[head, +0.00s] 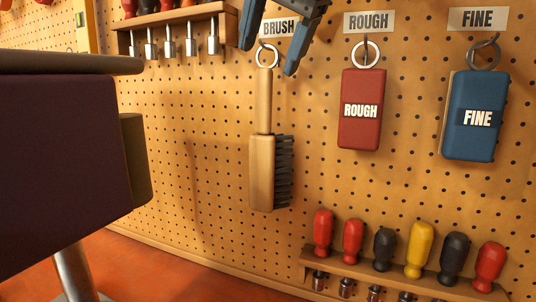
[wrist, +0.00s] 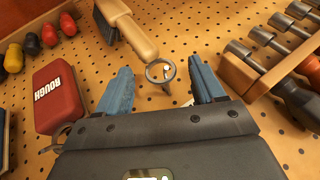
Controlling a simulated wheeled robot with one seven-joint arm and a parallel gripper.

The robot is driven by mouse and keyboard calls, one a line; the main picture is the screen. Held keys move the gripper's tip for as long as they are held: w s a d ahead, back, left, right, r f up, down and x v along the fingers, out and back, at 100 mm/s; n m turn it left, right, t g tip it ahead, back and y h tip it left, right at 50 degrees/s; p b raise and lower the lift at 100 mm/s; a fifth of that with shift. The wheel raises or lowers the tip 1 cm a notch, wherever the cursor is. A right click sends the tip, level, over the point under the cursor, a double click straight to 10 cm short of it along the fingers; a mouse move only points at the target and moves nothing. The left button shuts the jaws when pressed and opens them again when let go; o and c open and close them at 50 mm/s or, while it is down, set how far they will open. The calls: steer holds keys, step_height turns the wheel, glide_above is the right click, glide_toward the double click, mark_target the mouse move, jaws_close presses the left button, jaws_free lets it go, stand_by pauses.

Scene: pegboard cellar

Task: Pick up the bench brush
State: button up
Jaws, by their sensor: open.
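The bench brush (head: 262,172) hangs on the pegboard by a metal ring (head: 267,56) under the label BRUSH. It has a pale wooden handle and dark bristles facing right. In the wrist view the brush (wrist: 133,33) hangs with its ring (wrist: 161,71) between and just beyond my fingertips. My gripper (head: 270,52) is open and empty at the top of the head view, its two blue-grey fingers on either side of the ring. In the wrist view my gripper (wrist: 163,78) shows both fingers apart. I cannot tell how far the fingertips are from the board.
A red ROUGH block (head: 361,125) and a blue FINE block (head: 474,130) hang to the right. A rack of screwdrivers (head: 400,268) is below right. Another tool rack (head: 180,20) is at upper left. A dark padded seat (head: 65,170) fills the left.

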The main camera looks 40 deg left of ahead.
jaws_close()
stand_by(0.6)
